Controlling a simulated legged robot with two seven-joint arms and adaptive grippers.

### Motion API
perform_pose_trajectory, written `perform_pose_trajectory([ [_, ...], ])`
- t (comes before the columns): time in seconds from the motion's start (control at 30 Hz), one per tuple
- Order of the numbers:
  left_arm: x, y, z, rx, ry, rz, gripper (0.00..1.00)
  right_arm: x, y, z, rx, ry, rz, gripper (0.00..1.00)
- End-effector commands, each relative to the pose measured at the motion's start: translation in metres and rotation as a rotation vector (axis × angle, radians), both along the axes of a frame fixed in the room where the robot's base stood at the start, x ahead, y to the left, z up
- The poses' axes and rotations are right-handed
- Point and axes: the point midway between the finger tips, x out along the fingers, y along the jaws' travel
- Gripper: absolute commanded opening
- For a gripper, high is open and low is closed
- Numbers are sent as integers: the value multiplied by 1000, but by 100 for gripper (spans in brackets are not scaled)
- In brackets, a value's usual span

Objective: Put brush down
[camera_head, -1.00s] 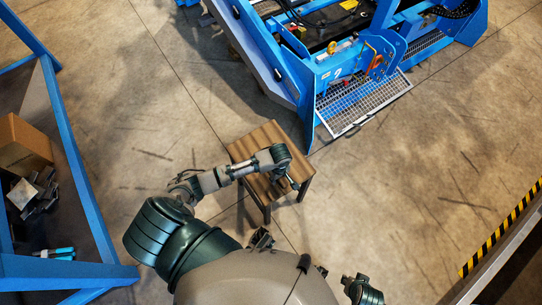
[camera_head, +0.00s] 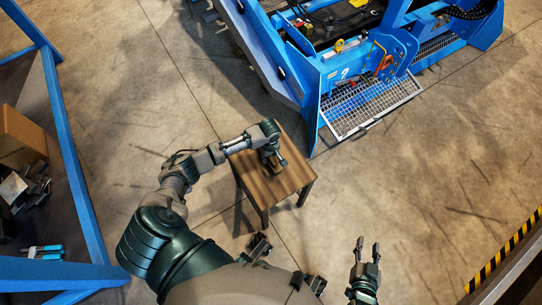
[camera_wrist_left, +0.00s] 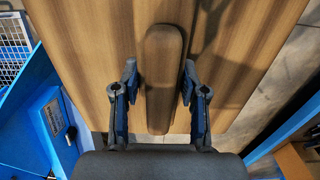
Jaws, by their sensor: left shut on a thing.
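The brush (camera_wrist_left: 164,60), a long brown wooden piece with rounded ends, lies along the middle of the left wrist view against the small wooden table. My left gripper (camera_wrist_left: 160,98) is shut on it, with one finger on each side. In the head view my left gripper (camera_head: 275,162) is low over the table (camera_head: 288,184), and the brush is too small and covered to make out. I cannot tell whether the brush touches the tabletop. My right gripper (camera_head: 368,244) is open and empty, over the floor to the right of the table.
A blue machine (camera_head: 330,75) with a metal mesh step (camera_head: 372,105) stands behind the table. A blue-framed bench (camera_head: 75,160) on the left holds a cardboard box (camera_head: 20,137). A black-and-yellow striped edge (camera_head: 505,250) is at lower right. Floor right of the table is clear.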

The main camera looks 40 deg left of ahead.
Motion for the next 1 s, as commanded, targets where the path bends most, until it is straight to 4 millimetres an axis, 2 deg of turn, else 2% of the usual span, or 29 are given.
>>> perform_pose_trajectory([
  [0.43,1,1,-6,-4,-3,0,15,4,3,6,5,-34,1,40],
  [0.47,0,1,-6,-4,-3,-1,50,4,3,5,5,-31,0,40],
  [0.53,0,1,-6,-4,-3,-1,68,5,3,4,5,-31,0,40],
  [0.87,1,-1,-4,-2,-4,-1,68,5,4,4,7,-30,-1,40],
  [1.0,1,0,7,-2,-5,-1,68,-2,-1,1,-8,17,0,40],
])
